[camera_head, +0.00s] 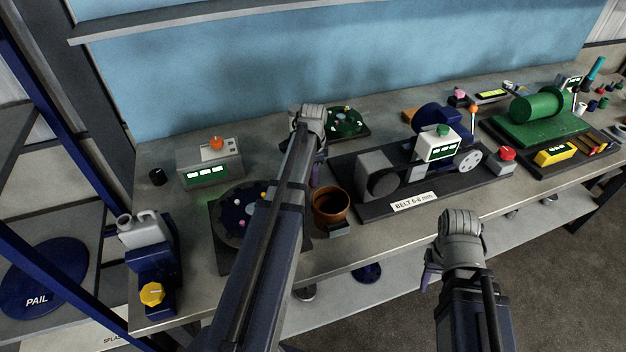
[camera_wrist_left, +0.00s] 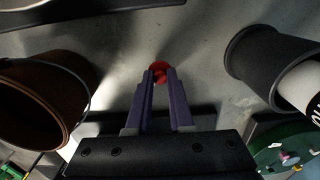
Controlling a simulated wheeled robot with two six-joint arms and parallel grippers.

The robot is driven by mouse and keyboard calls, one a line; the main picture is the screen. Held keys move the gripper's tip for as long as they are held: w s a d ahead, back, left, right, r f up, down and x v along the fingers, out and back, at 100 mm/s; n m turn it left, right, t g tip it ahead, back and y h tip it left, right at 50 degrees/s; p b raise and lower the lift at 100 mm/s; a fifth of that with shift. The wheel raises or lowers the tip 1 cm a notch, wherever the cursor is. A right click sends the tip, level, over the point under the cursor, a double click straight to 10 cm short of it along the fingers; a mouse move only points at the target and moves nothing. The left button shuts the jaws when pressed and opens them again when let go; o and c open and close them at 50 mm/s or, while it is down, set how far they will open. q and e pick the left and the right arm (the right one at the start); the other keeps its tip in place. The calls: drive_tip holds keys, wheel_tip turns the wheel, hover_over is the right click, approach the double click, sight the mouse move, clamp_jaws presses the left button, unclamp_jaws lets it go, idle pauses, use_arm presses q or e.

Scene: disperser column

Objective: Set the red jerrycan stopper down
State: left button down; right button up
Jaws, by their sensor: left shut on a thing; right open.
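The red stopper (camera_wrist_left: 160,74) shows between the fingertips of my left gripper (camera_wrist_left: 160,72) in the left wrist view, with bare grey worktop around it. I cannot tell whether it touches the worktop. In the head view, the left gripper (camera_head: 318,172) points down behind the brown bucket, partly behind my own arm, and the stopper is hidden. A pale jerrycan (camera_head: 140,230) stands at the left end of the bench. My right gripper (camera_head: 430,276) is open in front of the bench, away from the objects; its fingers show only in part.
The brown bucket (camera_head: 330,206) is close to the left gripper; it also shows in the left wrist view (camera_wrist_left: 30,100). A dark cylinder (camera_wrist_left: 265,65) is on its other side. The belt machine base (camera_head: 440,192) lies to the right.

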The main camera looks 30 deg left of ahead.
use_arm(q)
drive_tip(key=shift+f, duration=0.15)
drive_tip(key=c, duration=0.8)
unclamp_jaws()
wheel_tip(320, 180, up, 12)
drive_tip(key=p, duration=1.2)
drive_tip(key=shift+r, duration=0.25)
